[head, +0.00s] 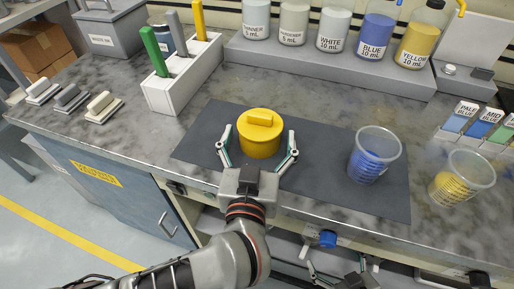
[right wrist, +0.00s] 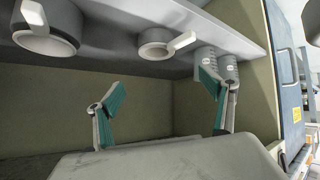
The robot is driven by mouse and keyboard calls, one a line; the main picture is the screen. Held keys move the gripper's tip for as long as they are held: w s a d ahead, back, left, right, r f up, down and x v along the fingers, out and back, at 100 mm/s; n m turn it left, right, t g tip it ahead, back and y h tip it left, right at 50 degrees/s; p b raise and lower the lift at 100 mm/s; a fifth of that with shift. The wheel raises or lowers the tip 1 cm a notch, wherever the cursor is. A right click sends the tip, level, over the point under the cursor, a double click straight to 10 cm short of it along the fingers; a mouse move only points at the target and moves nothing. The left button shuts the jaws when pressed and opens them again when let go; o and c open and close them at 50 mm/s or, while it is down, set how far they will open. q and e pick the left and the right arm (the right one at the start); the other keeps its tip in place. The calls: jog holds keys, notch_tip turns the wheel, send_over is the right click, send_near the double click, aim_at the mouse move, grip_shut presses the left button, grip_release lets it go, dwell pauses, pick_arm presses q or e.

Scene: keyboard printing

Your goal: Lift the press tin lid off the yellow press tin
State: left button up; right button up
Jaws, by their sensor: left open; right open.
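The yellow press tin (head: 259,144) stands upright on the dark mat, with its yellow lid (head: 260,121) on top. The lid has a raised bar handle across it. My left gripper (head: 259,150) is open, with one finger on each side of the tin; a small gap seems to show on both sides. Whether the fingers touch the tin is hard to tell. My right gripper (head: 345,270) is low at the bottom edge of the head view, below the counter front. In the right wrist view it is open and empty (right wrist: 165,108).
A clear cup with blue content (head: 374,156) stands on the dark mat (head: 315,178), right of the tin. A cup with yellow content (head: 462,178) stands further right. A white rack with colored handles (head: 183,75) is behind left. Bottles line a grey shelf (head: 320,62) behind.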

pick_arm(q)
jog(key=shift+w, duration=0.4)
jog(key=shift+w+d, duration=0.1)
jog(key=shift+w, duration=0.15)
jog(key=c, duration=1.7)
jog(key=o, duration=0.6)
jog(key=shift+c, duration=0.2)
jog(key=c, duration=1.1)
pick_arm(e)
jog(key=shift+w+d+r, duration=0.1)
jog(key=shift+w, duration=0.15)
